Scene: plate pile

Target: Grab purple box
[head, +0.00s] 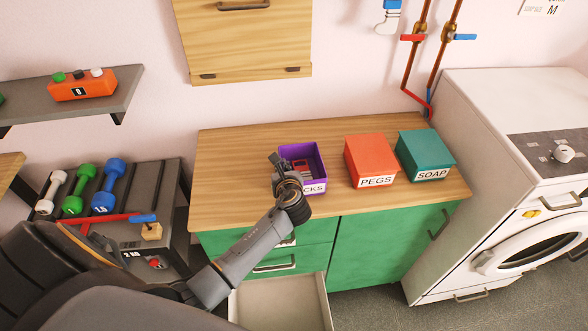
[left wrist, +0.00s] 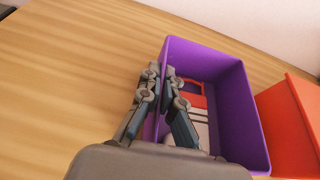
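The purple box (head: 318,158) stands on the wooden counter, left of the red box, with its label partly hidden by my left arm. My left gripper (head: 275,160) is at the box's left side. In the left wrist view, the fingers (left wrist: 160,72) are close together on either side of the purple box's left wall (left wrist: 165,52), with the wall pinched between them. Inside the purple box (left wrist: 235,120) lie red and pale items, partly hidden by a finger. My right gripper is not in view.
A red PEGS box (head: 370,158) stands close to the right of the purple box, then a teal SOAP box (head: 425,153). The counter (head: 230,155) is clear on the left. An open drawer (head: 280,303) juts out below. A washing machine (head: 520,190) stands at right.

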